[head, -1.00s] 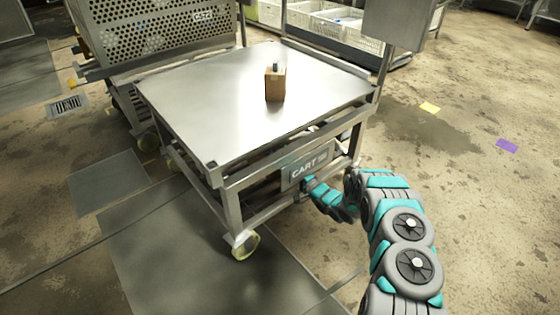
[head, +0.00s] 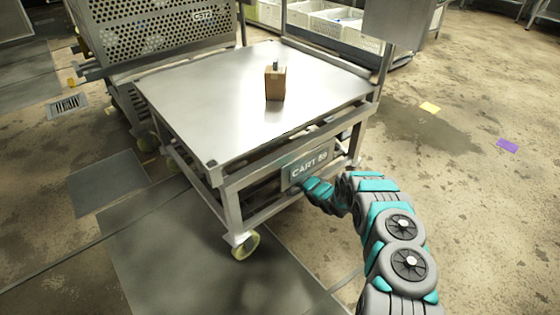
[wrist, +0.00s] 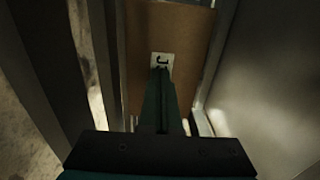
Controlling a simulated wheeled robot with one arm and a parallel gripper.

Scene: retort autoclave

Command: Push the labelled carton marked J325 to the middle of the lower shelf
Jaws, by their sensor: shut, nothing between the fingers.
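The labelled carton (wrist: 196,42) fills the middle of the wrist view, a brown box face with a white label (wrist: 161,62). A "J" shows on the label; the rest is covered by my fingers. My gripper (wrist: 161,72) is shut and empty, its fingertips in front of the label; I cannot tell if they touch the carton. In the head view my arm (head: 318,190) reaches in low at the front of the cart (head: 232,182), below the "CART 59" sign (head: 308,168). The carton, my fingertips and most of the lower shelf are hidden there.
Metal posts or walls flank the carton (wrist: 253,85) in the wrist view. A perforated metal basket (head: 160,45) stands behind left.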

